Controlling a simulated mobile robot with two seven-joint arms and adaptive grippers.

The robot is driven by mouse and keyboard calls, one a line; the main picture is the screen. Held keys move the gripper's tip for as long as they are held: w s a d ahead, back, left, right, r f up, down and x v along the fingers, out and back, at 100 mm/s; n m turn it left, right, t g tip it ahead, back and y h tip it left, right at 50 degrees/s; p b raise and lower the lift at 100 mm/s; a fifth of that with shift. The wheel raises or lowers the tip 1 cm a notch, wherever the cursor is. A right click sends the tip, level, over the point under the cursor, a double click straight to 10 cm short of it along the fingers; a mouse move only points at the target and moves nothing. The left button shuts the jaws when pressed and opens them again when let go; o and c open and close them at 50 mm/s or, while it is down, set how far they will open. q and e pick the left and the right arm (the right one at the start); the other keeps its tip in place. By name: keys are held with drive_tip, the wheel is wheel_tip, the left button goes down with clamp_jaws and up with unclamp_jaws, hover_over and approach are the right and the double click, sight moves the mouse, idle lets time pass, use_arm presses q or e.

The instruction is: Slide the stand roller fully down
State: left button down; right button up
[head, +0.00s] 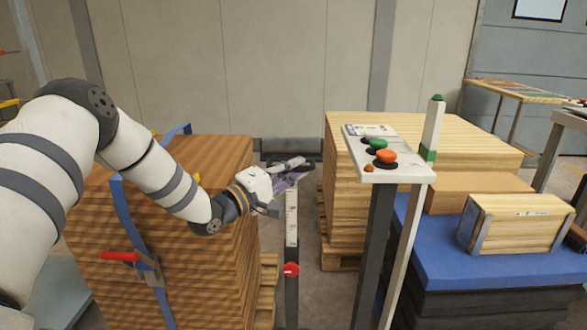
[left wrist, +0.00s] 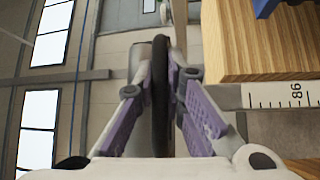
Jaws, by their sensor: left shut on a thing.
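The stand roller's post (head: 291,225) rises in the gap between two stacks of boards, with a white ruler scale on its upper part and a red knob (head: 291,269) lower down. A dark rounded part (left wrist: 161,95) at the top of the stand is between my left gripper's purple fingers. My left gripper (head: 292,178) is shut on this part, just above the scale. The scale (left wrist: 285,95) shows at the right of the left wrist view, with the mark 86 readable. The gripper hides part of the stand's top. My right gripper is not in view.
A strapped stack of brown boards (head: 190,240) stands left of the stand, close under my left arm. A pale board stack (head: 345,190) stands to the right. A control post (head: 390,165) with green and orange buttons is nearer. A blue-topped table (head: 430,255) is at the right.

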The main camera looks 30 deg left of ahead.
use_arm(q)
wheel_tip(320, 180, down, 19)
drive_tip(key=b, duration=0.8)
drive_tip(key=shift+r+b, duration=0.2)
drive_tip(key=shift+b, duration=0.15)
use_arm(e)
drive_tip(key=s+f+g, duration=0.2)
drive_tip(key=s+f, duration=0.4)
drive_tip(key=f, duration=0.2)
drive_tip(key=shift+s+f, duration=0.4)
use_arm(q)
drive_tip(key=shift+s+f, duration=0.1)
drive_tip(key=shift+s, duration=0.05)
drive_tip(key=c, duration=1.7)
unclamp_jaws()
drive_tip(key=shift+o, duration=0.2)
drive_tip(key=v, duration=1.1)
drive_tip(key=shift+s+a, duration=0.15)
drive_tip(key=shift+s, duration=0.25)
